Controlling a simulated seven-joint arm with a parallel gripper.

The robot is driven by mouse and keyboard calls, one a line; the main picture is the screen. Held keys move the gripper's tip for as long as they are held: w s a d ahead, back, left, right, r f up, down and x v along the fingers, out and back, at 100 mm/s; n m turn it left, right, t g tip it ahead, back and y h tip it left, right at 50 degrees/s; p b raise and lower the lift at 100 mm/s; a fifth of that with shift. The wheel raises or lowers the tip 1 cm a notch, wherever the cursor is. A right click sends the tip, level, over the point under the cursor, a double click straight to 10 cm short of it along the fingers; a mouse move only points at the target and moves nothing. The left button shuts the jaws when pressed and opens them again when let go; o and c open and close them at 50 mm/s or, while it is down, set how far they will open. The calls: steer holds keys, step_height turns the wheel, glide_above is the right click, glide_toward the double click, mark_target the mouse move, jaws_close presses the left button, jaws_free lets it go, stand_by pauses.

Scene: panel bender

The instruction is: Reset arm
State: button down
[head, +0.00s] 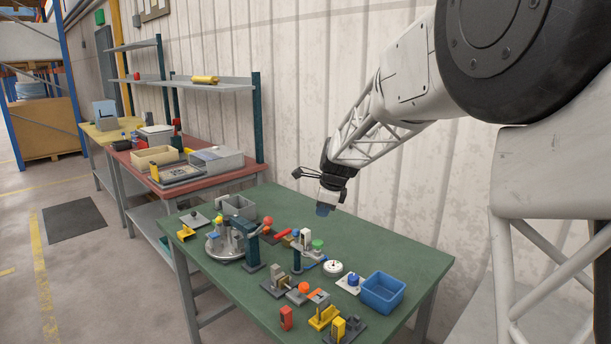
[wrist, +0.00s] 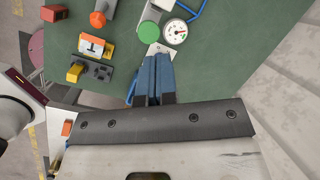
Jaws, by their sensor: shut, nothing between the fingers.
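My gripper (head: 323,209) hangs above the back right part of the green table (head: 411,266) at the end of my white arm, clear of the things below it. In the wrist view my gripper (wrist: 153,62) has its two blue fingers side by side and shut, with nothing between them. The fingers point over the table, near a green round part (wrist: 149,33) and a white dial gauge (wrist: 175,31).
A blue bin (head: 382,292) stands at the table's right end. A round grey fixture (head: 226,246) and several small yellow, red and orange parts crowd the table. A red-topped bench (head: 204,179) with trays stands beyond, and a ribbed wall (head: 411,190) runs behind.

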steer(key=s+d+r+n, duration=0.2)
steer(key=s+d+n, duration=0.1)
steer(key=s, duration=0.5)
steer(key=s+d+r+n+h, duration=0.1)
steer(key=s+d+r+n, duration=0.15)
steer(key=s, duration=0.65)
steer(key=s+d+r+n, duration=0.1)
steer(key=s+d+n, duration=0.25)
steer(key=s, duration=0.45)
steer(key=s+d+f+n, duration=0.1)
steer(key=s+n, duration=0.2)
steer(key=s, duration=0.5)
steer(key=s+d+f+n+h, duration=0.1)
steer(key=s+d+f+n, duration=0.1)
steer(key=s, duration=0.6)
steer(key=s+d+f+n, duration=0.1)
steer(key=s+n, duration=0.4)
steer(key=s, duration=0.4)
steer(key=shift+d+f+h, duration=0.25)
steer(key=shift+f+h, duration=0.1)
steer(key=shift+h, duration=0.05)
steer(key=shift+w, duration=0.1)
